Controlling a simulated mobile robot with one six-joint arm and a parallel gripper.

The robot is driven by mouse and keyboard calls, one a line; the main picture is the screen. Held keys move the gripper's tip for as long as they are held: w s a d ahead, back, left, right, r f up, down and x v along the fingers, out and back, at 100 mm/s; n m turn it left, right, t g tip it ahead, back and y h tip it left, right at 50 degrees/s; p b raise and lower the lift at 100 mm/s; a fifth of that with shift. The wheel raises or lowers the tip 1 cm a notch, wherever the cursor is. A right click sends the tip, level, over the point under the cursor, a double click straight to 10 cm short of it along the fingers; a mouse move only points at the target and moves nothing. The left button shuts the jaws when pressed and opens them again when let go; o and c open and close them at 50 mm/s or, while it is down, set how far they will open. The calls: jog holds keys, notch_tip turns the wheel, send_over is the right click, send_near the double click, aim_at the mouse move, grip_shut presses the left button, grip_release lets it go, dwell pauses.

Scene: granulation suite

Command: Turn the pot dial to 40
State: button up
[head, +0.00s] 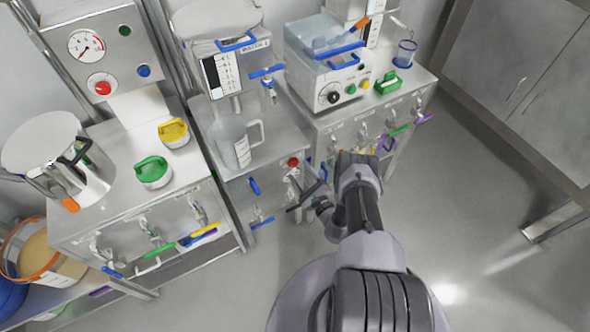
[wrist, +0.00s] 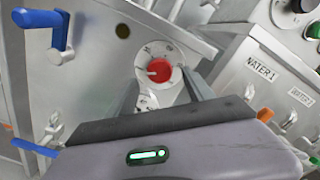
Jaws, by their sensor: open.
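A red dial (wrist: 159,70) on a round pale scale plate is in the middle of the wrist view, on a grey metal front. A light mark shows at the knob's left; the scale numbers are too small to read. It appears to be the red dial (head: 293,162) on the middle cabinet's front in the head view. My gripper (wrist: 161,80) is open, with one finger on each side below the dial. I cannot tell whether the fingers touch it. In the head view my gripper (head: 307,197) is low in front of that cabinet, just right of and below the dial.
A blue valve handle (wrist: 45,28) stands left of the dial. A WATER 1 label (wrist: 260,69) is on the panel at right. Another red knob (head: 102,86) sits under a gauge (head: 86,46) at upper left. Open floor (head: 480,190) lies to the right.

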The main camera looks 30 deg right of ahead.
aim_at(294, 165)
jog(key=w+b, duration=0.1)
jog(key=w, duration=0.3)
jog(key=shift+w+a, duration=0.1)
grip_shut()
